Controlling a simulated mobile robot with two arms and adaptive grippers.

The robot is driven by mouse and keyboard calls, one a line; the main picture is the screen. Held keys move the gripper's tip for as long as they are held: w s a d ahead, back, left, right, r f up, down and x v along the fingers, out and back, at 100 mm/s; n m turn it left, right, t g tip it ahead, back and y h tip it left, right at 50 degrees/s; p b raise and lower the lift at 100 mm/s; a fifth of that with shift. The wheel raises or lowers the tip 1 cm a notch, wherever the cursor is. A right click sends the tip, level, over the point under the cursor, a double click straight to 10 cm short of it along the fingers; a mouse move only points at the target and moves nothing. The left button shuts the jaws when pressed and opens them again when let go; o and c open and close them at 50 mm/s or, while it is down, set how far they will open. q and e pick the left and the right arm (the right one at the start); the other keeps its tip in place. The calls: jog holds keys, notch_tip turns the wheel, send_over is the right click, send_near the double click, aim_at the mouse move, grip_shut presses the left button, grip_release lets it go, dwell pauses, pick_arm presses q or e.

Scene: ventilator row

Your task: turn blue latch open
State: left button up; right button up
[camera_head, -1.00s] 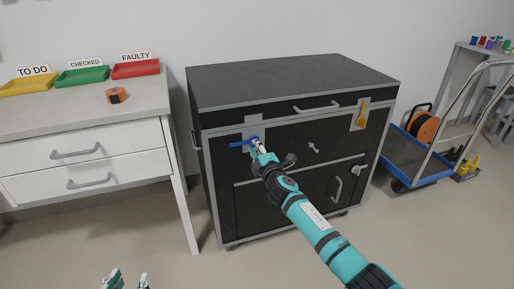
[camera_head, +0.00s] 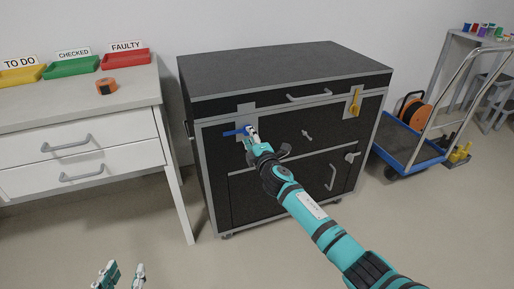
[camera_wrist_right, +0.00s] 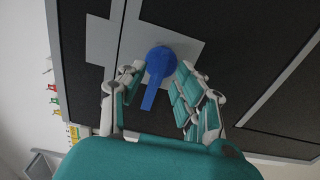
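The blue latch (camera_head: 238,132) sits on a grey plate at the upper left of the black cabinet's front. Its handle points left in the head view, about level. In the right wrist view the latch (camera_wrist_right: 158,66) has its round hub between my fingertips, and its handle points down between the fingers. My right gripper (camera_head: 250,132) is at the hub end; it also shows in the wrist view (camera_wrist_right: 160,72), fingers apart. A gap shows on the left of the hub; contact on the right is unclear. My left gripper (camera_head: 122,273) is open and empty at the bottom left.
The black cabinet (camera_head: 280,65) also has a yellow latch (camera_head: 355,104) at right, a small grey latch (camera_head: 307,136) and handles. A white drawer unit (camera_head: 85,140) stands close at left. A blue trolley (camera_head: 405,150) stands at right. Floor in front is clear.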

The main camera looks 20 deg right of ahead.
jog(key=s, duration=1.1)
jog(key=shift+d, duration=0.15)
jog(key=shift+s, duration=0.1)
